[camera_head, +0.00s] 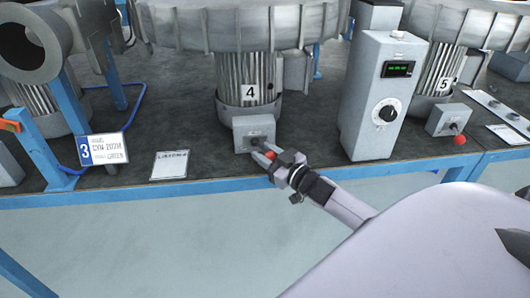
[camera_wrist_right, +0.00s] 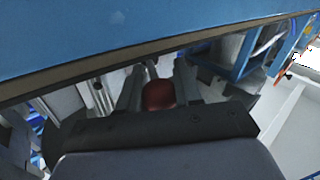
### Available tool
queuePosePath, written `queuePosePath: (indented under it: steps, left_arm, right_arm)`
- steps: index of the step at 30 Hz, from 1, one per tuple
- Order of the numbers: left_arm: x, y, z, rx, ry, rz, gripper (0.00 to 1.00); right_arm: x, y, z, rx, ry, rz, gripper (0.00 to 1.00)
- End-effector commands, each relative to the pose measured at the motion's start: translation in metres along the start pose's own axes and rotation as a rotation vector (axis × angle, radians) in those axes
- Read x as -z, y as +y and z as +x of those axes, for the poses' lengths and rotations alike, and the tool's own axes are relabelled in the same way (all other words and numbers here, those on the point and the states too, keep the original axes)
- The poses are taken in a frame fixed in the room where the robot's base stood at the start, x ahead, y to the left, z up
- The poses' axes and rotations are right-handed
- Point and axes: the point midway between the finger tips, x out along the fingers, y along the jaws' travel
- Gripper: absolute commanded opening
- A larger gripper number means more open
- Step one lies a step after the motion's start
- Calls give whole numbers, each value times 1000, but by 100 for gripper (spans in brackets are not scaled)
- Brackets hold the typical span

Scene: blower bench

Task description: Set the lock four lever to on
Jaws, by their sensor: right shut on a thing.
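The lock four lever has a red ball knob (camera_head: 270,155) and comes out of a small grey box (camera_head: 252,132) below the blower marked 4 (camera_head: 248,93). My right gripper (camera_head: 265,154) reaches in from the lower right and is shut on the knob, with its fingers on either side of it. In the right wrist view the red knob (camera_wrist_right: 159,94) shows between the fingers. The on and off marks on the box are too small to read. My left gripper is not in view.
A grey control box (camera_head: 384,95) with a dial and green display stands to the right. Another red-knobbed lever (camera_head: 459,140) sits below blower 5. A sign marked 3 (camera_head: 102,149) and a white label card (camera_head: 169,165) are at the left along the blue bench edge (camera_head: 210,186).

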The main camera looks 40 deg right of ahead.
Motion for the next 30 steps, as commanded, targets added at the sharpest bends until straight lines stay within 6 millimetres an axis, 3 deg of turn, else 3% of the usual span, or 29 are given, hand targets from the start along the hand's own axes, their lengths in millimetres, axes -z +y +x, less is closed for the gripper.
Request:
queuePosePath:
  steps: [9, 10, 12, 23, 30]
  left_arm:
    - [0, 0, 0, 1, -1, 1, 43]
    - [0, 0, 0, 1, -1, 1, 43]
    - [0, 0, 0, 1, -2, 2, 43]
    - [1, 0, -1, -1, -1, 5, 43]
    - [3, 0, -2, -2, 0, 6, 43]
  right_arm:
    - [2, 2, 1, -3, 4, -1, 0]
    - [2, 2, 1, -3, 4, -1, 37]
    - [2, 2, 1, -3, 4, -1, 59]
    - [0, 1, -2, -1, 1, 0, 59]
    - [0, 1, -25, -1, -1, 0, 59]
